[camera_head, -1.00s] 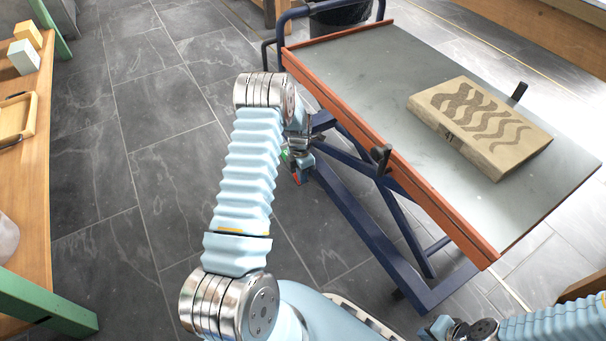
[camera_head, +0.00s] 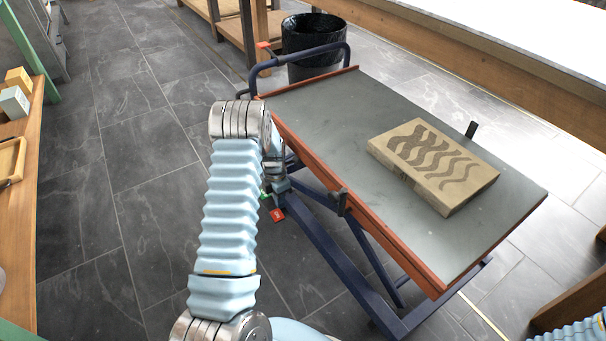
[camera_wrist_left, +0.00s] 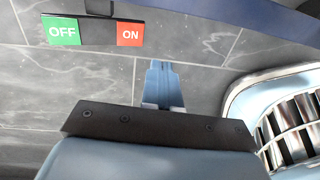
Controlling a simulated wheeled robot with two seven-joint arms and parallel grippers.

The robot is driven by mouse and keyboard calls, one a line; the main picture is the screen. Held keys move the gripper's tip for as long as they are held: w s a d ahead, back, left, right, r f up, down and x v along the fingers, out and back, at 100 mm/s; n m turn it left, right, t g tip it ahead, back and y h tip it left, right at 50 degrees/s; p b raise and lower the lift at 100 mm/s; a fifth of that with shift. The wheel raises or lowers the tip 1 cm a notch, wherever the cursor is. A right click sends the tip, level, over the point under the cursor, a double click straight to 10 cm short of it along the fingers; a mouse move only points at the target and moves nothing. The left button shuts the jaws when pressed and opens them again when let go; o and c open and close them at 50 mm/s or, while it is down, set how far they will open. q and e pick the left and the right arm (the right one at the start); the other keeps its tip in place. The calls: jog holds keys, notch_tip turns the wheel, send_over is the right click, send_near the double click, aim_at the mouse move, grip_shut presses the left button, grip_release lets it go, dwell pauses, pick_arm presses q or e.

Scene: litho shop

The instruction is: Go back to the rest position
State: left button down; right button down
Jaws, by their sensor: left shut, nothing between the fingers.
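My left arm reaches forward down the middle of the head view. Its gripper (camera_head: 274,190) is low beside the near side of the lift cart, partly hidden by the wrist. In the left wrist view the left fingers (camera_wrist_left: 162,84) are together and empty, with grey floor tiles behind them. The red plate also shows in the head view (camera_head: 277,215). Of my right arm only a pale blue sleeve shows at the bottom right corner; its gripper is out of view.
The lift cart (camera_head: 320,112) has a grey top, orange edge and blue frame. A patterned brown package (camera_head: 432,163) lies on it. A black bin (camera_head: 313,45) stands behind. A wooden table (camera_head: 24,220) is at left, with open tiled floor (camera_head: 150,160) between.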

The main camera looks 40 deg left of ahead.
pick_arm(q)
jog(key=s+d+f+m+h, duration=0.1)
jog(key=s+d+f+m, duration=0.2)
jog(key=s+d+m, duration=0.35)
jog(key=s+d+f+m, duration=0.3)
jog(key=d+m, duration=0.4)
jog(key=d, duration=0.2)
jog(key=s+d+f+m+h, duration=0.1)
jog(key=s+d+f+m, duration=0.4)
jog(key=d, duration=0.3)
jog(key=s+d+r+m, duration=0.3)
jog(key=s+d+m, duration=0.3)
jog(key=m, duration=0.2)
jog(key=w+d+r+m+p, duration=0.1)
jog(key=d+r+p, duration=0.1)
jog(key=r, duration=0.2)
jog(key=d+r+m+t+h+p, duration=0.1)
jog(key=d+r+m+p, duration=0.1)
jog(key=r, duration=0.3)
jog(key=shift+w+d+p, duration=0.25)
jog(key=shift+w+p, duration=0.1)
jog(key=shift+p, duration=0.5)
